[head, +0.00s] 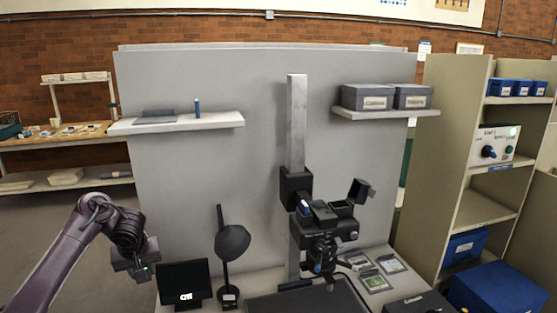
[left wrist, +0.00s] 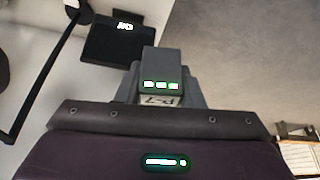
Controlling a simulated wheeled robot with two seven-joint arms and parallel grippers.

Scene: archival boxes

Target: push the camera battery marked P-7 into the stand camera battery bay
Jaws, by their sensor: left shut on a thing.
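My left gripper (head: 146,272) is at the lower left of the head view, beside the small dark screen (head: 184,284). In the left wrist view it is shut on a grey camera battery (left wrist: 161,66) with lit green-edged marks; its label reads P-7, upside down. In the head view the battery is too small to make out clearly. The black stand camera (head: 325,226) is mounted on a pale upright post, well to the right of my gripper. A dark flap-like part (head: 360,190) stands up at its right; I cannot make out the bay opening. My right gripper is not in view.
A black lamp (head: 231,242) stands between my left gripper and the stand camera. The screen also shows in the left wrist view (left wrist: 113,40). Several small cards (head: 374,281) lie at the table's right. A shelf with grey boxes (head: 366,97) is above right.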

